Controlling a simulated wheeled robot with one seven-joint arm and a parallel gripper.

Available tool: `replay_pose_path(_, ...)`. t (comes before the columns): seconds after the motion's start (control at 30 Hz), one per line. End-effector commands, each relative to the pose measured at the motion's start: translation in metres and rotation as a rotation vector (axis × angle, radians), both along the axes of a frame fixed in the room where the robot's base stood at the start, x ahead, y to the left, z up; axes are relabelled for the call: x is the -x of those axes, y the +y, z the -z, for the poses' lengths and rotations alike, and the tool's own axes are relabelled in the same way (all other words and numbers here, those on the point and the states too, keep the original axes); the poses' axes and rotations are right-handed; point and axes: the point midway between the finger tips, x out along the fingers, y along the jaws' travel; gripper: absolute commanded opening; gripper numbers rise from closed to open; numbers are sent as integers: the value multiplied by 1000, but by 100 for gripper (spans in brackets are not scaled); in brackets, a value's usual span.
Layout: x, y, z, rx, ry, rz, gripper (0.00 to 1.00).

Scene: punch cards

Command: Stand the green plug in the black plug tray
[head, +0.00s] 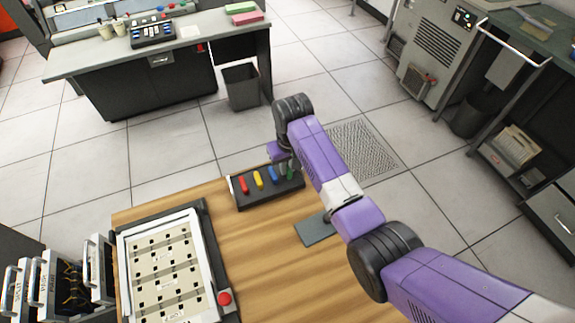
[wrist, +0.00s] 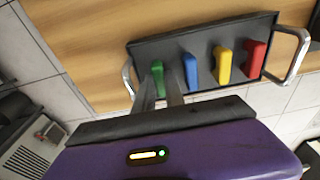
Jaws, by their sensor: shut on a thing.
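The black plug tray (head: 262,199) stands at the far edge of the wooden table; the wrist view shows its dark top (wrist: 205,38) and metal end handles. The red plug (wrist: 255,58), yellow plug (wrist: 223,65) and blue plug (wrist: 190,71) stand upright in a row in it. The green plug (wrist: 157,77) is upright at the row's end beside the blue one; it also shows in the head view (head: 291,174). My gripper (wrist: 162,92) is shut on the green plug, over the tray. The plug's lower end is hidden, so I cannot tell how deep it sits.
A white-framed panel with square holes (head: 206,300) lies at the table's left. A grey flat plate (head: 316,229) lies right of the tray, near my arm. Bare wood lies between them. A desk (head: 235,38) and bin (head: 242,87) stand beyond.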

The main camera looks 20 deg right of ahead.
Motion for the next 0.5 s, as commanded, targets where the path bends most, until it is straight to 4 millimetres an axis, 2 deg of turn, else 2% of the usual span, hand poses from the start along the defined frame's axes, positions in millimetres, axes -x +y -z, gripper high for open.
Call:
replay_pose_path(0.33,0,0,3,0,0,0,0)
replay_pose_path(0.37,0,0,3,0,0,0,18)
replay_pose_path(0.47,1,0,3,0,1,0,38)
replay_pose_path(0.5,0,0,3,0,0,0,40)
